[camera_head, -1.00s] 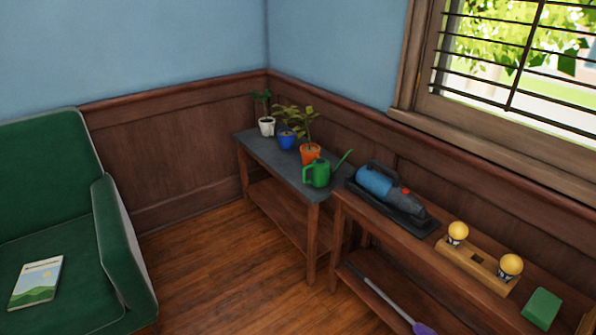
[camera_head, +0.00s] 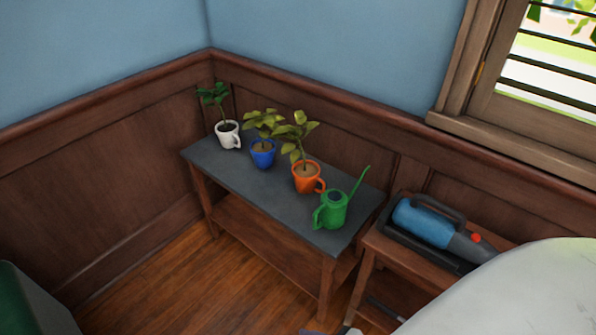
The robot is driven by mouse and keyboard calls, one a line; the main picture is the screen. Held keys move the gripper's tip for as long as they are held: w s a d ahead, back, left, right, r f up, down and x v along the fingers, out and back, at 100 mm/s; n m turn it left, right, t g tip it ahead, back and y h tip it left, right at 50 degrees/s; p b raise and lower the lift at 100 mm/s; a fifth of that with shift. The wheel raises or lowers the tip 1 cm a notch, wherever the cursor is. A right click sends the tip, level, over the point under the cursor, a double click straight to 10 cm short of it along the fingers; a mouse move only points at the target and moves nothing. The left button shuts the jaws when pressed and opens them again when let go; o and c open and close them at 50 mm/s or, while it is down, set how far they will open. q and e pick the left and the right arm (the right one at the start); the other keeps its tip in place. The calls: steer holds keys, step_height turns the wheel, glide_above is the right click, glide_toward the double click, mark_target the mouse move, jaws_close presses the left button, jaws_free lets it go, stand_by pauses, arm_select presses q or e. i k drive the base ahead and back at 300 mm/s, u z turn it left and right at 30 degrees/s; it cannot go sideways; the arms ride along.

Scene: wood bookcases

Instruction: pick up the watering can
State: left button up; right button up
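The green watering can (camera_head: 333,211) stands upright near the right front end of a grey-topped wooden table (camera_head: 225,168). Its handle is on the left side and its long thin spout points up and to the right. Nothing touches it except the tabletop. Neither of my grippers shows clearly. A large pale rounded surface fills the lower right corner, and a small grey piece shows at the bottom edge; I cannot tell any fingertips there.
White (camera_head: 228,134), blue (camera_head: 263,153) and orange (camera_head: 307,177) mugs with plants stand behind the can. A blue handheld vacuum (camera_head: 434,228) lies on the neighbouring bench at right. A green armchair (camera_head: 30,305) edges in at lower left. Wooden floor (camera_head: 190,285) is open before the table.

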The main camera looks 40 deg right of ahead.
mark_target(332, 211)
steer(key=i, duration=1.75)
steer(key=u, duration=0.95)
steer(key=i, duration=0.3)
steer(key=z, duration=3.5)
